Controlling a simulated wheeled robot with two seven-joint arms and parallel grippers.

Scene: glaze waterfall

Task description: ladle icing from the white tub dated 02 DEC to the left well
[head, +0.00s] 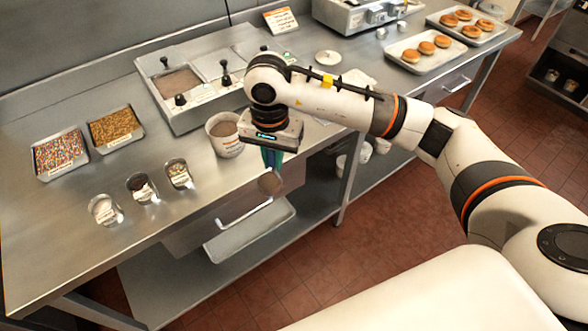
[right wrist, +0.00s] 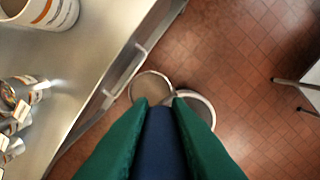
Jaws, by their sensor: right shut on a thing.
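A white tub (head: 224,136) with brown icing inside stands open on the counter, left of my right gripper; its date is too small to read. It also shows at the top left of the right wrist view (right wrist: 62,14). The left well (head: 178,83) of the steel unit holds brown icing. My right gripper (head: 272,158) is shut on a blue handle (right wrist: 160,140), apparently the ladle's. The ladle's round, brown-looking bowl (head: 270,183) hangs below the gripper, beyond the counter's front edge. Whether it holds icing is unclear. My left gripper is out of view.
Sprinkle trays (head: 60,153) and several small cups (head: 141,188) stand at the left. Doughnut trays (head: 420,53) are at the back right. An open drawer or shelf tray (head: 250,232) juts below the counter.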

